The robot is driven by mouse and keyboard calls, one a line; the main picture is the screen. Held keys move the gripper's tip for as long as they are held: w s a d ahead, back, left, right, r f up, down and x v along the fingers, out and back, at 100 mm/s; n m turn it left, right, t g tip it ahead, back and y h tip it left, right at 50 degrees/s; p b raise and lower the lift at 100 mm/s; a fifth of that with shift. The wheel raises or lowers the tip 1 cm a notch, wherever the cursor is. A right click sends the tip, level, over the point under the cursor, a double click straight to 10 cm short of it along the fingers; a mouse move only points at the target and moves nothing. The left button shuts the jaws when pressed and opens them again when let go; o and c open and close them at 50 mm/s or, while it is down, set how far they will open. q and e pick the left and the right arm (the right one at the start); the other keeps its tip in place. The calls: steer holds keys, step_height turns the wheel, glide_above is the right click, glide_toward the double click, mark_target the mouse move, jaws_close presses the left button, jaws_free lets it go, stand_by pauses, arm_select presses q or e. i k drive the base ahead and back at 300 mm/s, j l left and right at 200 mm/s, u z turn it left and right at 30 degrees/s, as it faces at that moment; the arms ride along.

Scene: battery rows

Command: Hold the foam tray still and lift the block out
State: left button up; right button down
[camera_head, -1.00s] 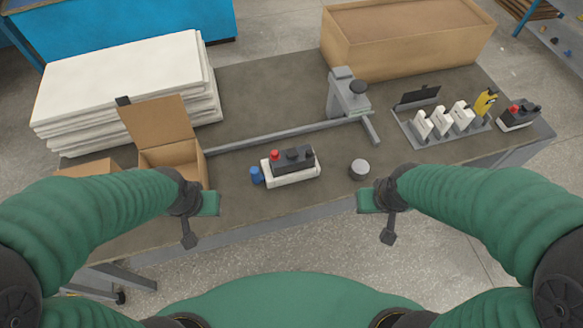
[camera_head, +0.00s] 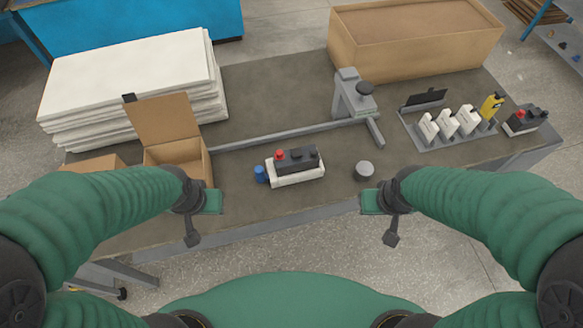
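The white foam tray (camera_head: 298,179) lies on the grey workbench (camera_head: 262,78), near its front edge. A dark block (camera_head: 312,165) with a red knob on its left end sits in the tray. My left gripper (camera_head: 208,203) is to the left of the tray, in front of the bench edge. My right gripper (camera_head: 374,202) is to the right of the tray, also by the front edge. Both are apart from the tray and hold nothing that I can see. Their finger gaps are too small to make out.
A blue cap (camera_head: 260,174) stands against the tray's left end, and a grey cylinder (camera_head: 364,171) stands to its right. An open cardboard box (camera_head: 165,120) is at left. A metal rail and clamp (camera_head: 352,98) lie behind. A rack (camera_head: 447,138) and a second dark block (camera_head: 524,121) are at right.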

mark_target(290, 162)
steer(key=l+u, duration=0.7)
steer(key=l, duration=0.15)
